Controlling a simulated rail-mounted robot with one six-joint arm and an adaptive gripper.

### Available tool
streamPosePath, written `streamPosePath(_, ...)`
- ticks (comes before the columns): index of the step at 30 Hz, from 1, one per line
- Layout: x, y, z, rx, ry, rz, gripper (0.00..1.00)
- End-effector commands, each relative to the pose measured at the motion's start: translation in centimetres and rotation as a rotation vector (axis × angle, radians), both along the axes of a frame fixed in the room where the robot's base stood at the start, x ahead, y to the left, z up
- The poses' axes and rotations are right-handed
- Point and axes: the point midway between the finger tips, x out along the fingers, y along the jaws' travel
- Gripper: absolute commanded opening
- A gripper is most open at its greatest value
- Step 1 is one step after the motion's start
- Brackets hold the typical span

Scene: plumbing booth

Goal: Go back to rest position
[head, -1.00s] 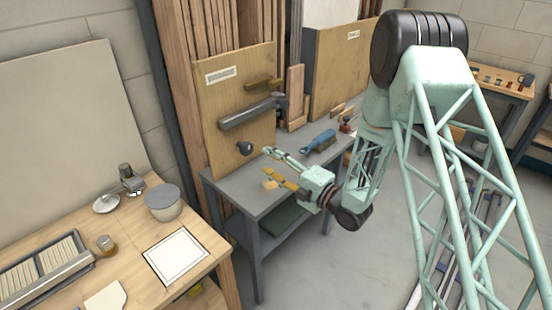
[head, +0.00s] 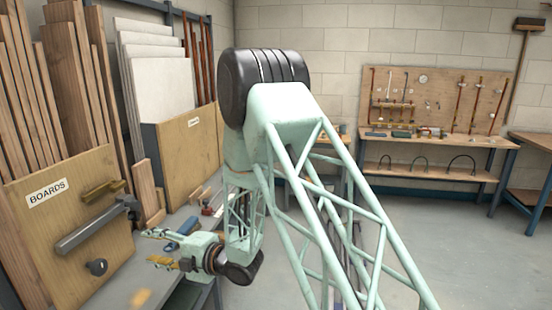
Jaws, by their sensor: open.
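My gripper (head: 163,249) is at the lower left of the head view, pointing left.
The panel carries a grey bar (head: 88,226) and a dark knob (head: 97,267). A pegboard workbench (head: 440,138) stands at the back wall. The floor (head: 460,255) at right is clear.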

Motion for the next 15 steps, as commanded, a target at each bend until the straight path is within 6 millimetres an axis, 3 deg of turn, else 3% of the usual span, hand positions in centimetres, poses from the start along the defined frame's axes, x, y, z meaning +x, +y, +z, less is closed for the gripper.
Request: streamPosePath(15, 5.1, -8.2, 6.0, -0.090, 0.137, -0.226, 0.43)
